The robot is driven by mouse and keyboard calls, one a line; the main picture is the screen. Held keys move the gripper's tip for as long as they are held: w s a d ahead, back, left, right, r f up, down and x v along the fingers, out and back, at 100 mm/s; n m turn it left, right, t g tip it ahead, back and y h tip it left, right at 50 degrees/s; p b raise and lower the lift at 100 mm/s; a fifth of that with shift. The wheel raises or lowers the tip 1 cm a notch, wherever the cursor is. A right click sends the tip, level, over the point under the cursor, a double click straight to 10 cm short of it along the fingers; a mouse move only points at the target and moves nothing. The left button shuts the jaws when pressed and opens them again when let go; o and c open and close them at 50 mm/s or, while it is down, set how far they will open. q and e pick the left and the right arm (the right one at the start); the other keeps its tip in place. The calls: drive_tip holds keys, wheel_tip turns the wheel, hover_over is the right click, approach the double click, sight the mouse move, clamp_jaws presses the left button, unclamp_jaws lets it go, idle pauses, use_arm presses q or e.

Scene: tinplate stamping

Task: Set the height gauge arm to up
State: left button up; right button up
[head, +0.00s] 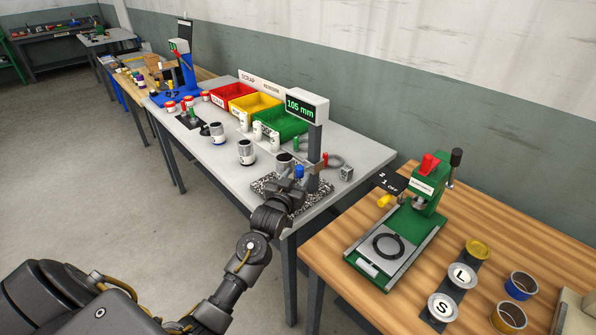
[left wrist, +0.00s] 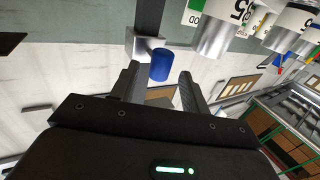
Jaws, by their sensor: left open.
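The height gauge is a dark column (head: 315,143) with a display (head: 306,107) reading "105 mm", standing on a speckled base plate (head: 318,190) at the near end of the grey table. A blue knob (head: 299,171) sits low beside the column, on the gauge arm. In the left wrist view the blue knob (left wrist: 160,65) shows on a grey block (left wrist: 146,47). My left gripper (head: 293,187) is open and close to the knob. Its fingers (left wrist: 158,84) stand either side of the knob, which appears at or just beyond the tips. My right gripper is not in view.
Cans (head: 246,152) stand on the grey table (head: 220,175) left of the gauge. Red, yellow and green bins (head: 280,124) are behind. A grey block (head: 346,173) lies right of the column. A wooden bench (head: 480,220) with a green press (head: 425,190) is at right.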

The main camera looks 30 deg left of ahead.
use_arm(q)
drive_tip(key=shift+w+a, duration=0.15)
drive_tip(key=shift+w, duration=0.9)
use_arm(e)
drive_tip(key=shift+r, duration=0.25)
